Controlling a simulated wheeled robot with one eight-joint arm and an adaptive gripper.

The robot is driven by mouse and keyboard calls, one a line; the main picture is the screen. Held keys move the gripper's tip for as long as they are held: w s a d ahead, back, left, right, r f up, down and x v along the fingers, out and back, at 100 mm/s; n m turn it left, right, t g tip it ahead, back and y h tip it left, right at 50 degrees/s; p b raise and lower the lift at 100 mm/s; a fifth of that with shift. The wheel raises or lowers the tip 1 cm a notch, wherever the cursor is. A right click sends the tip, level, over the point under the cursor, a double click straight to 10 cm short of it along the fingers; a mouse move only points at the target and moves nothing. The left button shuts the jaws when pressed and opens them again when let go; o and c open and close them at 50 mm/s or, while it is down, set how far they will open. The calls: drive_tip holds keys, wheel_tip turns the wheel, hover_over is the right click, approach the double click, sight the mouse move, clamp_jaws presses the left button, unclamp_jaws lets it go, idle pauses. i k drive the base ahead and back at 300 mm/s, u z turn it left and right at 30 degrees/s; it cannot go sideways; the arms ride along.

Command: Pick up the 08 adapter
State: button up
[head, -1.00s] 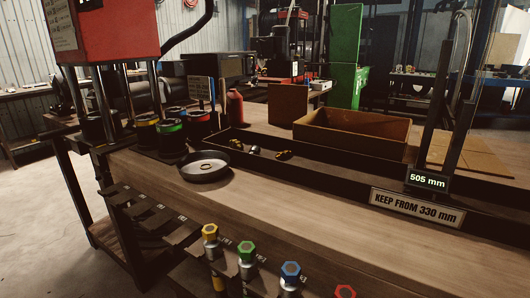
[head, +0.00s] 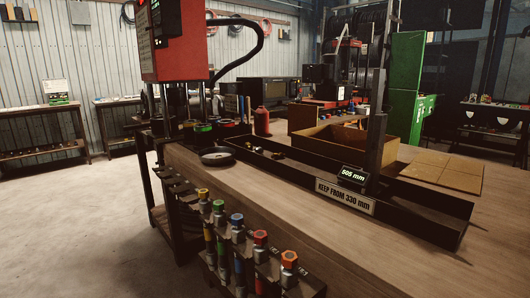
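Several fittings with coloured hex tops stand in a black rack along the bench's front edge: yellow (head: 203,194), green (head: 218,206), blue (head: 237,219), red (head: 261,237) and orange (head: 289,259). The labels on the rack (head: 305,285) are too small to read, so I cannot tell which thing, if any, is the 08 adapter. Small metal and brass-coloured pieces (head: 278,154) lie in the long black tray (head: 420,205) on the bench. My gripper is not in view.
A round dark dish (head: 217,156) sits on the wooden bench top (head: 345,235) left of the tray. A red machine (head: 175,40) stands at the bench's far left end, with colour-ringed cylinders (head: 203,134) below it. The floor at left is clear.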

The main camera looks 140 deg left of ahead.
sight(247, 145)
drive_tip(key=i, duration=1)
drive_tip(key=u, duration=5.05)
drive_tip(key=i, duration=1.05)
